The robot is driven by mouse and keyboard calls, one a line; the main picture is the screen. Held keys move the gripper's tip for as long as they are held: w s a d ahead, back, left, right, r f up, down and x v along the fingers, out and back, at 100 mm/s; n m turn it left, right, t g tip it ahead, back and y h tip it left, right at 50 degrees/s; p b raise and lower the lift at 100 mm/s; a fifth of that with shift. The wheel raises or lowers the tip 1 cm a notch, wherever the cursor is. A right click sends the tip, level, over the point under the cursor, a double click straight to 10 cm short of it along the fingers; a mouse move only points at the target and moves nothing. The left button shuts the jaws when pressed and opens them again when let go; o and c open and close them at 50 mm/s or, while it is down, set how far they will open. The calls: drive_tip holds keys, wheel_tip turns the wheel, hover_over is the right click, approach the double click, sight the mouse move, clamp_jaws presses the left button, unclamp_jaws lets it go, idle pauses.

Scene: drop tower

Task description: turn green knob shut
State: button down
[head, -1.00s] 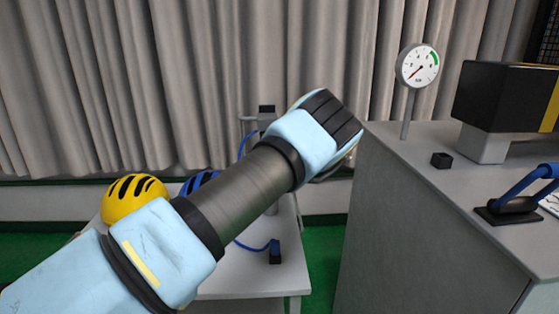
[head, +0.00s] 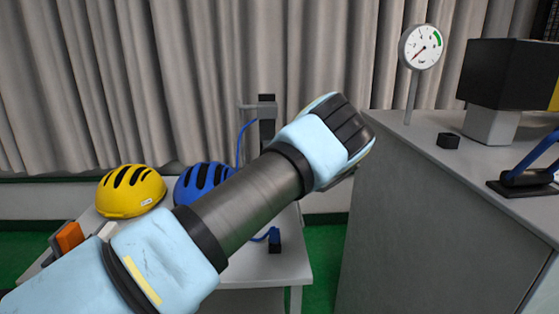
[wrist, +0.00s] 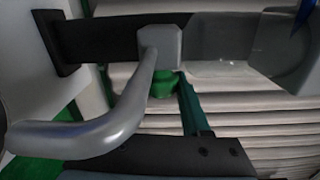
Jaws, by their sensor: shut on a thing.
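The green knob (wrist: 163,86) shows in the wrist view, small and rounded, against a grey block (wrist: 160,46) on a dark post (wrist: 105,37). My gripper (wrist: 180,90) is partly in the wrist view; a narrow dark green finger reaches up from its dark body to the right side of the knob. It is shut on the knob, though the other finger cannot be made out. In the head view my wrist hides the gripper and the knob. The tower's dark post with a grey bracket (head: 259,111) stands behind my arm there.
A bent grey bar (wrist: 100,130) lies close to the left of my gripper. A yellow helmet (head: 130,192) and blue helmet (head: 203,180) sit on the low table. A round gauge (head: 420,47) and black box (head: 510,74) stand on the grey cabinet (head: 430,220) at right.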

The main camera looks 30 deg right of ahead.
drive_tip(key=shift+f+t+h+b, duration=0.4)
drive_tip(key=shift+t+b, duration=0.4)
drive_tip(key=shift+b, duration=1.65)
drive_tip(key=shift+r+t+b, duration=0.3)
drive_tip(key=shift+r+b, duration=0.05)
drive_tip(key=shift+b, duration=0.35)
drive_tip(key=shift+c, duration=1.9)
unclamp_jaws()
drive_tip(key=b+v, duration=0.2)
drive_tip(key=v, duration=0.8)
drive_tip(key=shift+s+a, duration=0.2)
drive_tip(key=shift+s, duration=0.15)
